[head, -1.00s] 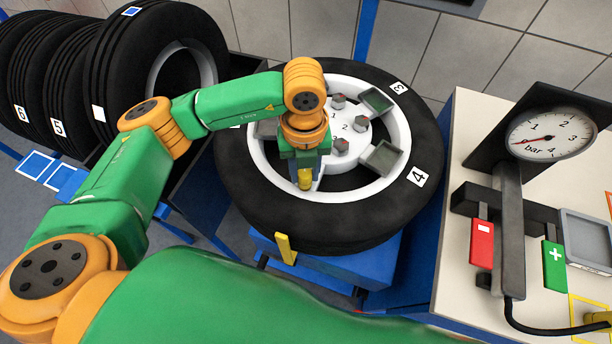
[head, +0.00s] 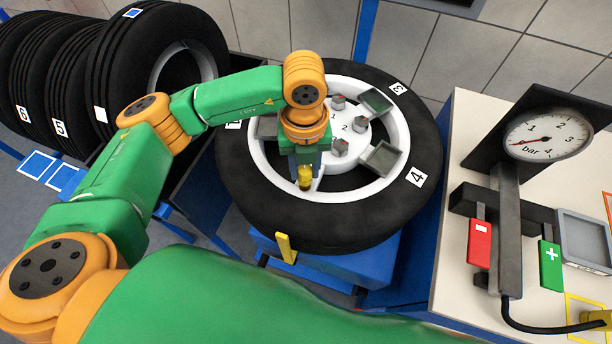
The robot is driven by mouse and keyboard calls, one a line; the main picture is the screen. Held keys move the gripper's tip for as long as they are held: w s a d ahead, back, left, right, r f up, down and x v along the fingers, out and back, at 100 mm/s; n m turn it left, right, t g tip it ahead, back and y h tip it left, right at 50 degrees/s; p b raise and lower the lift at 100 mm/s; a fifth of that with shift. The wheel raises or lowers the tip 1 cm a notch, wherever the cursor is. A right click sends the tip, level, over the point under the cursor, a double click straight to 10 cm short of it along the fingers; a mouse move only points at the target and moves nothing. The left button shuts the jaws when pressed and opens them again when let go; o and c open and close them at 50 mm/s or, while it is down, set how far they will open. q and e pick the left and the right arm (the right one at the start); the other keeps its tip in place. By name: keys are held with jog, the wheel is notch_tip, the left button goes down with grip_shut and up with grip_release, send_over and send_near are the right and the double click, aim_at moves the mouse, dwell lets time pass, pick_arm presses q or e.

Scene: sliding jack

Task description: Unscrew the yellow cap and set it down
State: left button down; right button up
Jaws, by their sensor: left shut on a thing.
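The yellow cap (head: 305,183) shows at the lower side of the wheel's white rim, at the tip of my left gripper (head: 304,174). My left gripper points down and is shut on the cap. The valve stem under the cap is hidden, so I cannot tell whether the cap is still on it. The wheel (head: 400,208) lies on a blue stand, its black tyre marked with numbers. My right gripper is not in view.
A pressure gauge (head: 549,135) with red (head: 480,243) and green (head: 551,265) buttons stands on the table at right. Spare tyres (head: 110,75) stand at left. A yellow marker (head: 286,248) rises before the wheel.

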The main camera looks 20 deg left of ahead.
pick_arm(q)
jog(key=shift+r, duration=0.1)
jog(key=shift+r+p, duration=0.6)
jog(key=shift+r, duration=0.3)
